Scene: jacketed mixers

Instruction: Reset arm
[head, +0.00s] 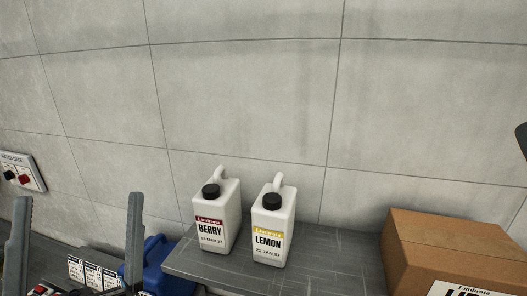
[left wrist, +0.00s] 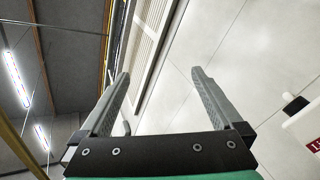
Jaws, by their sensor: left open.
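My left gripper (head: 78,198) is in the lower left of the head view, its two grey fingers pointing up and spread wide apart. In the left wrist view the left gripper (left wrist: 160,73) is open with nothing between its fingers. The fingers stand in front of the left end of the bench, left of the jugs and apart from them. My right gripper cannot be made out; only a dark shape (head: 522,138) shows at the right edge.
A white BERRY jug (head: 217,218) and a white LEMON jug (head: 272,225) stand upright on a grey shelf (head: 330,262). A cardboard box (head: 440,248) is at the right. A blue object (head: 160,262), small cards (head: 92,272) and a wall switch panel (head: 20,172) are at the left.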

